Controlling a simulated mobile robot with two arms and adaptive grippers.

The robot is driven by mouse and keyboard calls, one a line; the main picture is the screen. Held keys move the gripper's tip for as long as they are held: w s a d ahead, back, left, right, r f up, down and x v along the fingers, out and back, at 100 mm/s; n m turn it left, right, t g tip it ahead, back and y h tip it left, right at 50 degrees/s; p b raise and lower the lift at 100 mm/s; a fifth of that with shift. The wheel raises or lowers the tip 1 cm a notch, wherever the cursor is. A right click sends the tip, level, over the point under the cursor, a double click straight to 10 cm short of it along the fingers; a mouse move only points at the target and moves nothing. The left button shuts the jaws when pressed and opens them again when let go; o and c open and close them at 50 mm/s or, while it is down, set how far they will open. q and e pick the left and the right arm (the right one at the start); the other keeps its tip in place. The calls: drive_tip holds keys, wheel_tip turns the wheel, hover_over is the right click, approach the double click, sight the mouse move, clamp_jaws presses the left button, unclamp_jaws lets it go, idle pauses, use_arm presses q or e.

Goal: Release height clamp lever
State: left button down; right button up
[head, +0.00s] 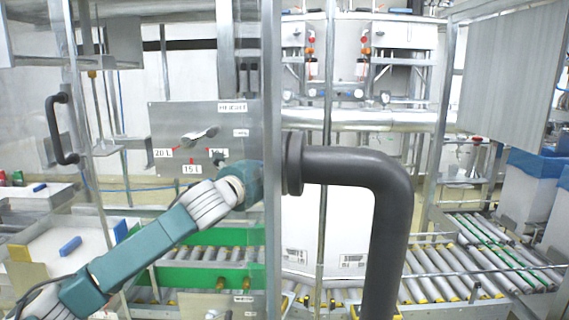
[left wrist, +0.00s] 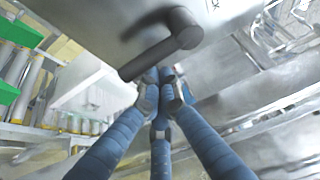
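In the head view a silver lever (head: 200,133) sits on a metal plate marked HEIGHT, above red pointers and the labels 20 L, 15 L and 10 L. My left arm reaches up from the lower left, and its end passes behind a metal post, so its fingers are hidden there. In the left wrist view a dark bent lever (left wrist: 155,56) stands on a metal panel. My left gripper (left wrist: 163,82) has its blue fingers drawn close together just below this lever. I cannot tell whether they touch it, or which lever of the head view it is. My right gripper is not shown.
A thick dark bent pipe (head: 388,200) crosses the foreground at the post (head: 272,90). White boxes (head: 325,235) and roller conveyors (head: 440,275) lie behind it. A black door handle (head: 61,130) is at the left. A green guard (head: 190,274) runs along the lower conveyor.

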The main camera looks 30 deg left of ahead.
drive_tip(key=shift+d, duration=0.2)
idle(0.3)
